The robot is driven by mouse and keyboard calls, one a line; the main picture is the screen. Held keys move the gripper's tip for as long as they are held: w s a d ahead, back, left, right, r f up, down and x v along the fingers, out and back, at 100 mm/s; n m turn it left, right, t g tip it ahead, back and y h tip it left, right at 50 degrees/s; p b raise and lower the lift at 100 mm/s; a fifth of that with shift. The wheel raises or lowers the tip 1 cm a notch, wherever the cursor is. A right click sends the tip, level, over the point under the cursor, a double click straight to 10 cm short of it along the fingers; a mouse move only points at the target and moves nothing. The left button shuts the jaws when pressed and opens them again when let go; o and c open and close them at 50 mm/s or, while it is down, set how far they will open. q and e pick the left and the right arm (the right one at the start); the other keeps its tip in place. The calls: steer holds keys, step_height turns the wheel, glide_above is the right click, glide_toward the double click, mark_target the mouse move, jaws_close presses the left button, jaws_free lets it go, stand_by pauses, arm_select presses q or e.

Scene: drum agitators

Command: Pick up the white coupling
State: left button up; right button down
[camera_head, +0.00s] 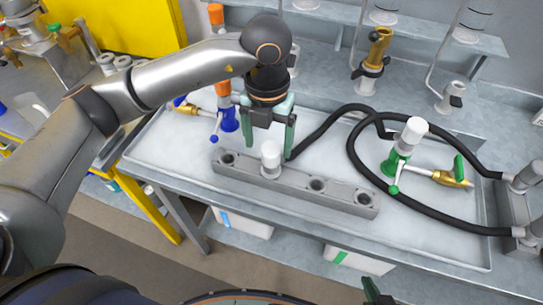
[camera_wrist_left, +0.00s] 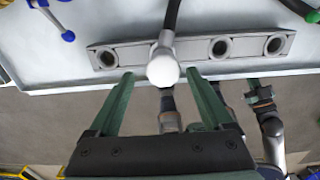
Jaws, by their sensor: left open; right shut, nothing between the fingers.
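The white coupling (camera_head: 270,154) stands upright in the long grey rack (camera_head: 340,200), with its round white top (camera_wrist_left: 163,68) facing the left wrist camera. A black hose meets or passes behind it; the joint is hidden. My left gripper (camera_head: 269,149) points down, open, with one green finger on each side of the coupling's top in the head view. In the left wrist view its fingertips (camera_wrist_left: 160,73) flank the white top with gaps at both sides. My right gripper (camera_head: 373,290) shows only partly at the bottom edge, away from the rack, with its fingers together.
Other rack sockets (camera_head: 316,184) look empty. Looped black hose (camera_head: 352,150) lies to the right. A green-handled valve with a white top (camera_head: 413,130) stands within the loop. A blue valve (camera_head: 228,120) stands left behind the rack. The tray front is clear.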

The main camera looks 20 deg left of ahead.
mark_target(271, 160)
arm_select(q)
steer(key=shift+w+d+f+p, duration=0.15)
steer(key=shift+f+p, duration=0.1)
steer(key=shift+f, duration=1.4)
steer(key=shift+d+f+p, duration=0.1)
steer(key=shift+f+p, duration=0.15)
steer(key=shift+f, duration=1.4)
jaws_close()
